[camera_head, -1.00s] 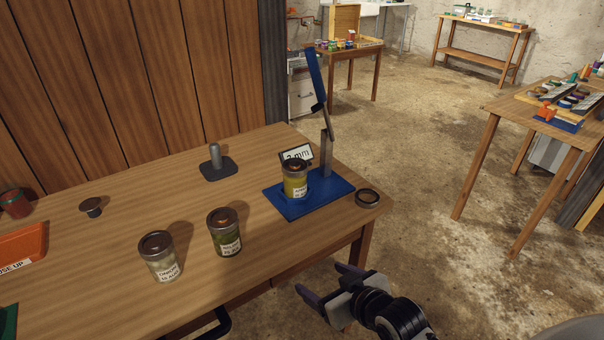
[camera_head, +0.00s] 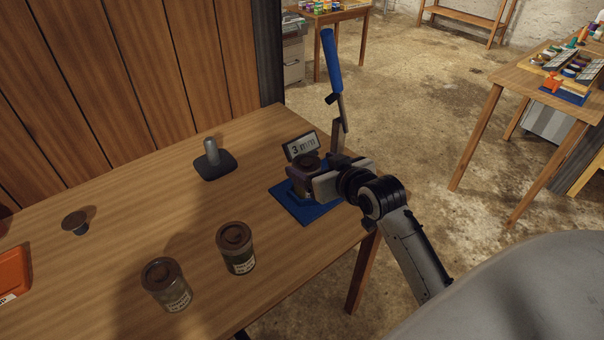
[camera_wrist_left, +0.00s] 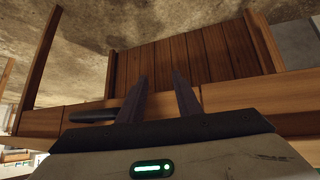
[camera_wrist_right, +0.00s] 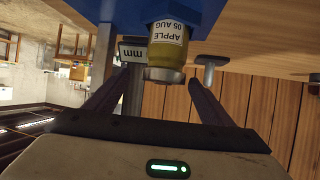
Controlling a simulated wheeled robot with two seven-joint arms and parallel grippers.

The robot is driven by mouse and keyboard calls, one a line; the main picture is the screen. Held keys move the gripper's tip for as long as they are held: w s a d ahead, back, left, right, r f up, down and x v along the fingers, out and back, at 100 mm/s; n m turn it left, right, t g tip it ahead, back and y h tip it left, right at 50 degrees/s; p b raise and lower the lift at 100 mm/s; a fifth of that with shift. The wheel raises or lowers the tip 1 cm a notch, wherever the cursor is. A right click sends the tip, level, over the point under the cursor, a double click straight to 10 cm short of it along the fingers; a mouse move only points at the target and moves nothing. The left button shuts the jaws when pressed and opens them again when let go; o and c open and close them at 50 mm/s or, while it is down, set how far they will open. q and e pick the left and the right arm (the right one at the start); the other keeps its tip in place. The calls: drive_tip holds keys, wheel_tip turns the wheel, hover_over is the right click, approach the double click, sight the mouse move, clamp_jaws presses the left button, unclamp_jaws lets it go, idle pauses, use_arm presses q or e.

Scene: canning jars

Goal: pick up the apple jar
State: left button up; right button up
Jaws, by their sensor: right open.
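The apple jar (camera_wrist_right: 167,45) has a yellow-green body and a white label reading "APPLE 05 AUG". It shows upside down in the right wrist view, its lid (camera_wrist_right: 165,75) between my right fingertips. In the head view its dark lid (camera_head: 306,160) shows over the blue base, and my gripper hides most of its body. My right gripper (camera_head: 305,183) is open, with its fingers at the jar; whether they touch it I cannot tell. My left gripper (camera_wrist_left: 162,78) is open and empty below the table edge in its wrist view, and out of the head view.
The blue press base (camera_head: 300,211) carries an upright lever (camera_head: 332,62) and a "3 mm" sign (camera_head: 301,146) close by the jar. Two other jars, one (camera_head: 236,250) nearer the press and one (camera_head: 166,287) to its left, stand in front. A dark post stand (camera_head: 214,163) is behind.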

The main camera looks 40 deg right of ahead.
sight(300, 160)
drive_tip(key=shift+a+x, duration=0.15)
drive_tip(key=shift+x, duration=1.6)
drive_tip(key=shift+a+x, duration=0.15)
drive_tip(key=shift+x, duration=1.65)
drive_tip(key=shift+s+f, duration=0.1)
drive_tip(key=c, duration=1.5)
drive_tip(key=shift+c, duration=0.4)
